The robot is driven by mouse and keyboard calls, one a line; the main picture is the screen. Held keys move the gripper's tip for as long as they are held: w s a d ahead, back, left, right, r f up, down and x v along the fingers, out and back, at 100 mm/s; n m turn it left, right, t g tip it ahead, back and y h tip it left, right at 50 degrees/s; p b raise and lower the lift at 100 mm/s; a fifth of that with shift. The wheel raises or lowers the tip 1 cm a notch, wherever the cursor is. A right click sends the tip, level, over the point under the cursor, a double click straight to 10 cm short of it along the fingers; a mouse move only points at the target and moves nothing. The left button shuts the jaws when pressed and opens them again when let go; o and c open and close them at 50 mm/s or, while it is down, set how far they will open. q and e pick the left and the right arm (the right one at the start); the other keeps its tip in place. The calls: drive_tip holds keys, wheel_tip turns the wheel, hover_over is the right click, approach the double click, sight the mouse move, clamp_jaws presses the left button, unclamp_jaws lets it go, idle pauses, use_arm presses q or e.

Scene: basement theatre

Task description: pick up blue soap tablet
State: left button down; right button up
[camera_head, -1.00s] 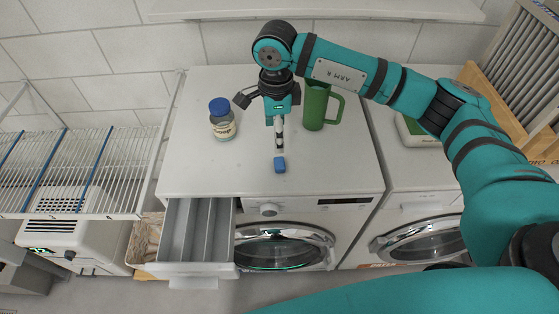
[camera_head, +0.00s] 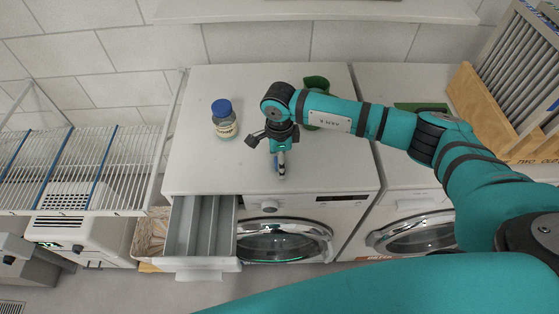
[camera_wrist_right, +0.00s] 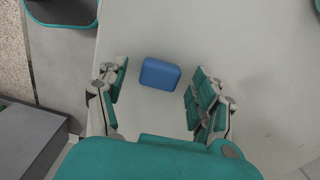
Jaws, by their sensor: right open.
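The blue soap tablet (camera_wrist_right: 160,74) lies flat on the white washing machine top (camera_head: 330,172). In the right wrist view it sits between the two spread fingers, towards their tips, with a gap on each side. In the head view only a bit of blue (camera_head: 276,165) shows beside the fingers. My right gripper (camera_head: 281,174) is open and points down over the tablet near the front edge of the top. Nothing is held in it. My left gripper is not in view.
A blue-capped jar (camera_head: 224,122) stands to the left on the top. A green mug (camera_head: 316,84) is partly hidden behind my right arm. An open detergent drawer (camera_head: 186,230) juts out at the front left. A wire rack (camera_head: 70,170) stands farther left.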

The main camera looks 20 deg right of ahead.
drive_tip(key=c, duration=1.1)
drive_tip(key=shift+r, duration=0.2)
